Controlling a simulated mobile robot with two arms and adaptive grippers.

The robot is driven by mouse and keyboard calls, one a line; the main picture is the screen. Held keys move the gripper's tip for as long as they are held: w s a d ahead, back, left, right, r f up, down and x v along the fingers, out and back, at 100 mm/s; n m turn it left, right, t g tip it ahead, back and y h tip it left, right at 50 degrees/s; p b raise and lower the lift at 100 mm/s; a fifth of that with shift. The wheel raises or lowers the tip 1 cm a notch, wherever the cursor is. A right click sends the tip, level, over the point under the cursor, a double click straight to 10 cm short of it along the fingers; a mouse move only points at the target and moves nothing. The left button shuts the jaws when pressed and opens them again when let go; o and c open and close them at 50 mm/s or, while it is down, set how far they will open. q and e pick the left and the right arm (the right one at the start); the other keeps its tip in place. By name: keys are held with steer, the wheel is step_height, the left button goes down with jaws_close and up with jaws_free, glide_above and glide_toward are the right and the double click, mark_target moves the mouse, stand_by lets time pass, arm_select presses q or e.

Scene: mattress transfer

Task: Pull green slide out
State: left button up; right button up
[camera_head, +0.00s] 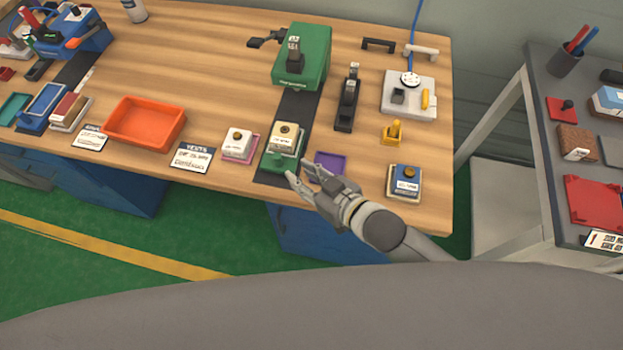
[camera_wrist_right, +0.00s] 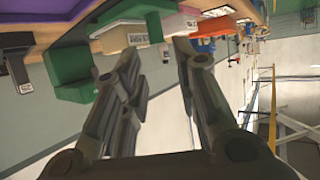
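The green slide (camera_head: 275,160) sticks out at the front edge of the wooden bench, on a dark track in front of the green machine (camera_head: 312,60). A pale block with a dark round top (camera_head: 284,139) sits on the slide. My right gripper (camera_head: 304,180) is just right of and in front of the slide, its fingers pointing toward the bench. My left gripper is out of view.
A purple tray (camera_head: 329,163) lies close behind my right gripper. A pink-based block (camera_head: 240,146) stands left of the slide, and a blue-based block (camera_head: 405,184) stands to the right. An orange bin (camera_head: 145,122) is farther left. A grey side table (camera_head: 548,150) stands right.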

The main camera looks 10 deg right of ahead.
steer(key=shift+v, duration=1.25)
